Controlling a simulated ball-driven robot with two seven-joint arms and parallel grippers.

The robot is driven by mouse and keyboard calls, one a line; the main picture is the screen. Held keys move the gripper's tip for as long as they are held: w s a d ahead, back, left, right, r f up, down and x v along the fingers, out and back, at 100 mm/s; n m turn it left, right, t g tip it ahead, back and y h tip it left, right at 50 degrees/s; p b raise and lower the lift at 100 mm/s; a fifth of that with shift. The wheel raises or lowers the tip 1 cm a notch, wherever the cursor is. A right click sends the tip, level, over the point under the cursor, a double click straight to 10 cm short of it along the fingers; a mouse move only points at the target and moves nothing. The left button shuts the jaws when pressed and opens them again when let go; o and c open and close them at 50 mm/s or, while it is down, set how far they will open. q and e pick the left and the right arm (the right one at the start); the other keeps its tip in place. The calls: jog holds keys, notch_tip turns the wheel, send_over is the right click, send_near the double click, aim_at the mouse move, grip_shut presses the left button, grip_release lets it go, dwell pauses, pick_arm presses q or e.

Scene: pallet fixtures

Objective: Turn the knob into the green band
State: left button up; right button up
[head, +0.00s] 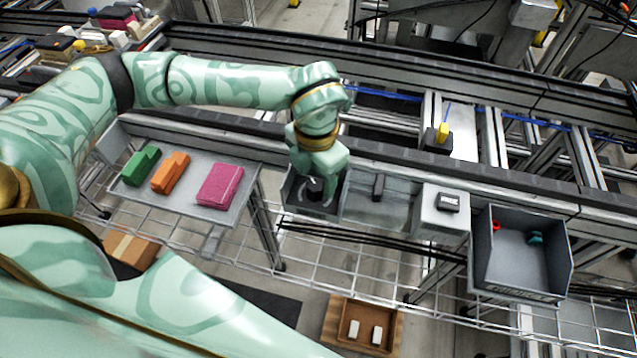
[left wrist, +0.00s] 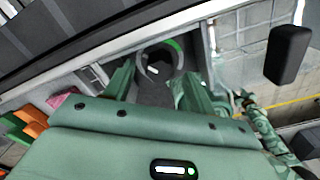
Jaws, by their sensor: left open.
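The dark round knob (left wrist: 160,62) sits in a grey housing, with a light ring around it. A short white mark shows on the lower left of the knob. The green band (left wrist: 173,45) is on the ring's upper right, apart from that mark. My left gripper (left wrist: 155,88) is open, its two fingers on either side of the knob's near side; I cannot tell whether they touch it. In the head view my left gripper (head: 318,190) points down over the dark knob housing (head: 292,197) and hides much of it. My right gripper is not in view.
Left of the housing, a tray (head: 210,213) holds green, orange and pink pieces. To its right are a grey panel with a dark handle (head: 378,187), a box with a black switch (head: 448,202) and a grey bin (head: 520,288). A rail runs close behind.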

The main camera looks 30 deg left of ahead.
pick_arm(q)
jog(key=shift+f+b, duration=0.3)
jog(key=shift+f, duration=1.15)
jog(key=c, duration=1)
jog(key=shift+o, duration=0.2)
jog(key=shift+r, duration=0.1)
